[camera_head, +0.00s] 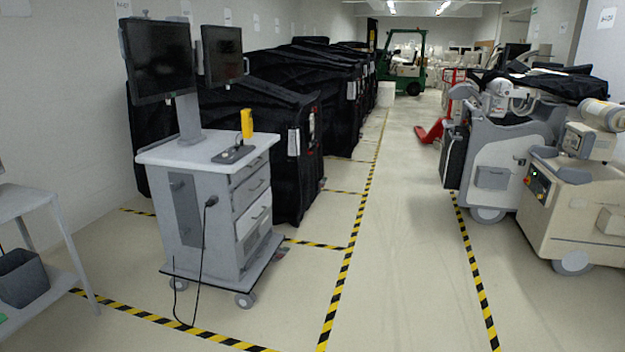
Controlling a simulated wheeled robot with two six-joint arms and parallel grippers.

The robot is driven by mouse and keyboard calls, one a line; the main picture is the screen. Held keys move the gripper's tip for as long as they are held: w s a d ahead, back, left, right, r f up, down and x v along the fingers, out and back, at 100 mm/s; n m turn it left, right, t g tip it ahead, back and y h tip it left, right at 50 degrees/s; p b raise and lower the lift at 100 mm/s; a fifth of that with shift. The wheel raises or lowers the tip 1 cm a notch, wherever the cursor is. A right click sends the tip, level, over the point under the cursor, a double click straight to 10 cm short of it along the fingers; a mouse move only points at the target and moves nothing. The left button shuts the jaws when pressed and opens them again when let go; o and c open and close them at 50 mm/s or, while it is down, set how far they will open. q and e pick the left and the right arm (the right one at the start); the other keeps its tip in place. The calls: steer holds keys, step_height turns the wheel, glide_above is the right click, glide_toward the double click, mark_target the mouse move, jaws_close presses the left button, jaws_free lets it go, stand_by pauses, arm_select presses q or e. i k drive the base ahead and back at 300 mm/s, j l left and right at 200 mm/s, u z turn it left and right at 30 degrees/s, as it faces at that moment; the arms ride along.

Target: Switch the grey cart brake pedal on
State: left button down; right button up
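A grey cart (185,215) stands upright on the floor left of the middle, with drawers on its right face. Two dark monitors (160,58) are mounted above its white top. Its dark base edge sits low over small casters, one at the front corner (245,299). A small grey and reddish part (282,253) shows low at the cart's right rear corner; I cannot tell whether it is a brake pedal or what position it is in. Neither of my grippers is in view.
Black covered carts (290,150) stand in a row behind the grey cart. A light table (35,205) with a dark bin (22,278) is at the left edge. Beige and grey machines (570,215) stand at right. The aisle between the yellow-black floor lines is clear. A power cable (202,262) hangs to the floor.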

mark_target(283, 252)
steer(key=i, duration=3.35)
steer(key=i+z, duration=0.1)
steer(key=i, duration=0.2)
steer(key=z, duration=0.2)
